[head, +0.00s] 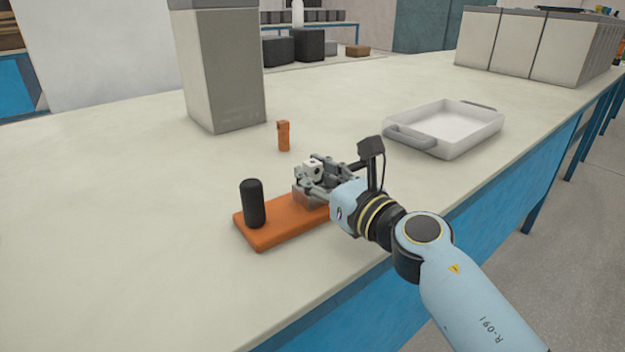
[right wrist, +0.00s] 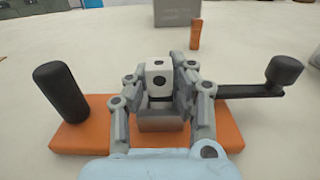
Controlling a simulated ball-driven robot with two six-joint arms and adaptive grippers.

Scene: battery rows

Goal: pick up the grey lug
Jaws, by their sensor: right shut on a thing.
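The grey lug (right wrist: 158,75) is a small pale block with dark round holes. In the right wrist view it stands between the two fingers of my right gripper (right wrist: 158,82), which is shut on it. In the head view the lug (head: 313,167) shows at the fingertips of the right gripper (head: 320,174). It is at a darker grey block (right wrist: 160,120) on an orange base (head: 265,233). The fingers hide part of the lug, and I cannot tell whether it touches the block. My left gripper is not in view.
A black upright post (head: 254,203) stands on the base's left end. A black-knobbed crank (right wrist: 284,73) sticks out at the right. A small orange piece (head: 284,136) and a tall grey box (head: 222,80) stand behind. A white tray (head: 462,146) lies to the right.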

